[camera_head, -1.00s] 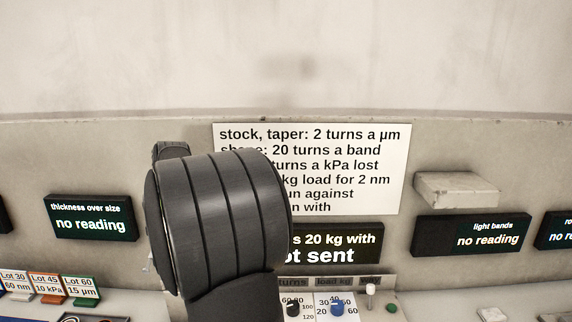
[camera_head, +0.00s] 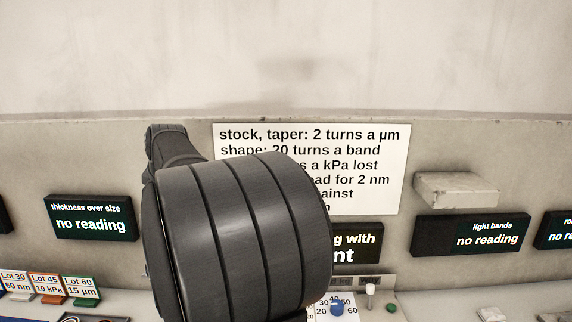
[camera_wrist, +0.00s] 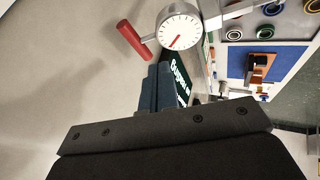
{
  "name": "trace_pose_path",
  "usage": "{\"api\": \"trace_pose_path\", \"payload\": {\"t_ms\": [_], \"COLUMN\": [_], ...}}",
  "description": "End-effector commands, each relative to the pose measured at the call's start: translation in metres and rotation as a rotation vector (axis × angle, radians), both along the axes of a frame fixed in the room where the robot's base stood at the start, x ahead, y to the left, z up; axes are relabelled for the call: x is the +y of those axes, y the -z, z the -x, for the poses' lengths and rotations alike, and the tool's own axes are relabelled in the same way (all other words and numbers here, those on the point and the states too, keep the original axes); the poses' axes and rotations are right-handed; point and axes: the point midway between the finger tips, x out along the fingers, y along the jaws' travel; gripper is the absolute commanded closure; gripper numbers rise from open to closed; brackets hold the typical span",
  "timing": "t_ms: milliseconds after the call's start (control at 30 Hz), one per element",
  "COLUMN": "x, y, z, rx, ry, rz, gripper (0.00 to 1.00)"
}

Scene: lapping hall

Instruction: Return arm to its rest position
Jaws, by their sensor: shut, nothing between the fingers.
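My gripper (camera_wrist: 158,88) shows in the wrist view with its two dark fingers together and nothing between them. It points at bare pale surface beside a dark display (camera_wrist: 181,82), apart from any object as far as I can tell. In the head view my dark arm link fills the lower middle and hides the gripper. The link covers part of the white notice (camera_head: 370,165) and part of the display below it (camera_head: 362,242).
A white dial (camera_wrist: 180,27) and a red handle (camera_wrist: 131,39) are near the fingertips. A blue mat (camera_wrist: 290,62) lies right. In the head view, a black knob is hidden; a blue knob (camera_head: 337,307) and grey block (camera_head: 456,189) show. The upper wall is clear.

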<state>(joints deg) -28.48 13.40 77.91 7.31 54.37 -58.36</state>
Motion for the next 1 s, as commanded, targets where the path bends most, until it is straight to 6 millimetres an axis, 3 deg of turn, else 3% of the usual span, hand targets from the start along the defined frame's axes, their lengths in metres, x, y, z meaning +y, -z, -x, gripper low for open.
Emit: {"api": "trace_pose_path", "payload": {"t_ms": [200,433,767,1000], "x": [0.015,0.014,0.015,-0.002], "y": [0.040,0.051,0.043,0.004], "z": [-0.015,-0.051,0.013,0.036], "rx": [0.003,0.003,0.000,-0.002], "ry": [0.000,0.002,-0.002,0.001], "rz": [0.002,0.002,0.000,-0.001], "gripper": [1.00,1.00,1.00,1.00]}}
